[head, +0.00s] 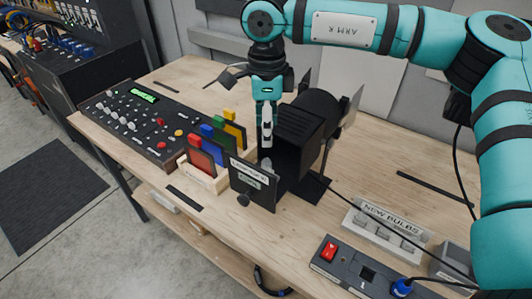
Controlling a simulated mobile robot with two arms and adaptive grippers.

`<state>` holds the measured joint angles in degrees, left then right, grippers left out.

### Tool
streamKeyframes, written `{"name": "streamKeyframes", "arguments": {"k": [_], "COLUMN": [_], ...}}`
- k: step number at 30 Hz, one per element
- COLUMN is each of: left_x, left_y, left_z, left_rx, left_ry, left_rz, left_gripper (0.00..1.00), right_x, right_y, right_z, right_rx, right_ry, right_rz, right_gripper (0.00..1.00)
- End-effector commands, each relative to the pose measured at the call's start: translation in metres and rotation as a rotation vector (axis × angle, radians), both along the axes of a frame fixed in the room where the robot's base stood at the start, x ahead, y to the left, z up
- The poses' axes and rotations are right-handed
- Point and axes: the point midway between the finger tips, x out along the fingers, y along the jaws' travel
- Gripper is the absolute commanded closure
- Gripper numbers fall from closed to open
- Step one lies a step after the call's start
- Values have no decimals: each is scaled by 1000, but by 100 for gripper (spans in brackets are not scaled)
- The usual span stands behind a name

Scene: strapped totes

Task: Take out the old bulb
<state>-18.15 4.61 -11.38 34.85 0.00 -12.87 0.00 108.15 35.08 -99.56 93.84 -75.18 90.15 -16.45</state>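A black stage lamp housing (302,125) stands on the wooden bench, with an open front panel (254,187) that carries a white label. My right gripper (267,140) points straight down at the open side of the housing, behind the front panel. Its fingers are close together around or beside a small pale piece, perhaps the old bulb. It is too small to tell whether the fingers hold it. A grey holder labelled NEW BULBS (387,229) lies on the right part of the bench. My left gripper is not in view.
A control console (143,120) with knobs and a green display is at the left. A wooden rack (207,180) holds coloured filters beside the lamp. A power box (352,265) with a red switch is at the front right. Bare bench (300,222) lies between.

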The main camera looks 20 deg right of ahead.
Motion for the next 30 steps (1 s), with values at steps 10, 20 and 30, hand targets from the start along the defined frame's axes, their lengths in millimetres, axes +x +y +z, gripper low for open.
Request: {"name": "streamKeyframes", "arguments": {"k": [10,20,30], "left_x": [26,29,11], "left_y": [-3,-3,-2], "left_z": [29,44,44], "left_rx": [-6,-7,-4], "left_ry": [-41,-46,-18], "left_rz": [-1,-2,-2], "left_gripper": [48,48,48], "right_x": [-1,1,1], "right_y": [0,0,0], "right_z": [-68,-115,-124], "right_rx": [-1,0,1], "right_ry": [3,0,-1], "right_rz": [1,-1,-1], "right_gripper": [46,46,46]}}
